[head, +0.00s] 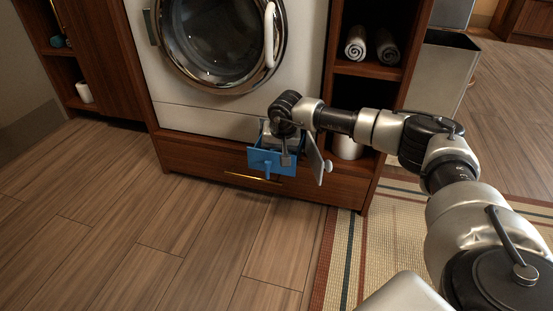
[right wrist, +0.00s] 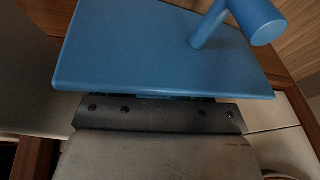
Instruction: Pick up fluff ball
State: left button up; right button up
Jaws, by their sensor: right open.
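No fluff ball can be made out in either view. A blue box-like tray (head: 262,157) with a peg handle (head: 267,170) sticks out low on the front of the washing machine, and its inside is mostly hidden by my gripper. In the right wrist view, the blue tray panel (right wrist: 150,50) and its round peg (right wrist: 255,20) fill the upper part. My right gripper (head: 286,159) is open and points down at the tray. Whether it touches the tray, or has anything between its fingers, I cannot tell. My left gripper is not in view.
A small pale flap (head: 316,157) with a knob hangs open just right of the tray. The washing machine (head: 190,122) stands above a wooden drawer (head: 215,170). Shelves with rolled towels (head: 356,44) are on the right. The wooden floor (head: 130,230) in front is clear.

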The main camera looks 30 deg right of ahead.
jog(key=shift+c, duration=0.5)
jog(key=c, duration=0.6)
